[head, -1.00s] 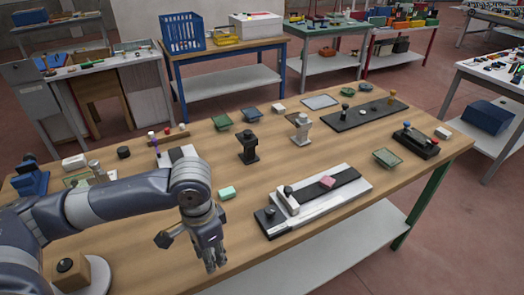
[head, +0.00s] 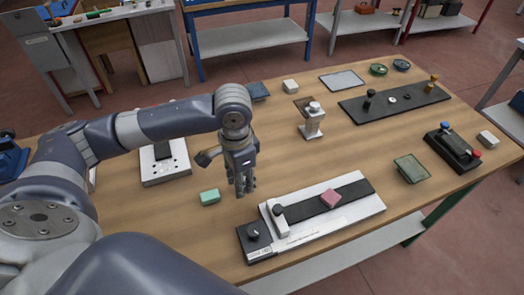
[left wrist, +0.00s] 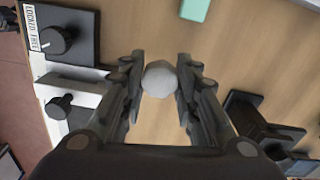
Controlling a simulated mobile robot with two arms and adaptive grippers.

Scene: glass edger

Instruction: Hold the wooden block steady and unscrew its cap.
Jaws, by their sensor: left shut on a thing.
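My left gripper (head: 243,190) hangs fingers-down above the bench, right of a mint-green block (head: 209,197). In the left wrist view its fingers (left wrist: 160,72) are on both sides of a pale grey, many-sided round piece (left wrist: 160,80), shut on it. I cannot tell whether this piece is the cap. The piece is hidden in the head view. I cannot make out the wooden block in any current view; my own arm covers the lower left of the head view. My right gripper is not in view.
A white fixture (head: 370,207) with a black strip and pink block lies right of my left gripper. Its dial box also shows in the left wrist view (left wrist: 80,35).

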